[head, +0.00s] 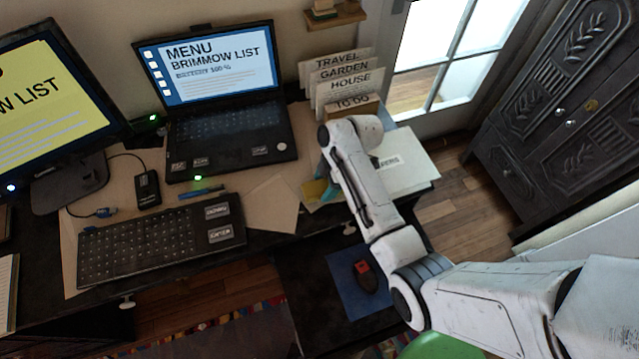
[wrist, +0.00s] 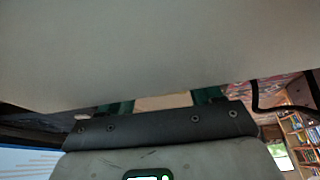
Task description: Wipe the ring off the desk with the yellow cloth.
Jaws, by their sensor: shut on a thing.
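The yellow cloth (head: 314,190) shows as a small patch on the right part of the desk (head: 309,222), beside the laptop. My gripper (head: 327,194) points down at the cloth and is shut on it; my arm hides much of the grip. In the wrist view, my gripper's green fingers (wrist: 165,101) show with a pale strip between them. A broad plain grey surface fills the top of that view, and I cannot tell what it is. I cannot make out the ring in either view.
The open laptop (head: 228,133) stands left of my gripper. A keyboard (head: 150,238) and a monitor (head: 45,100) are further left. Upright cards (head: 335,75) stand behind, and papers (head: 415,155) lie to the right. A mouse on a blue mat (head: 345,285) is lower down.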

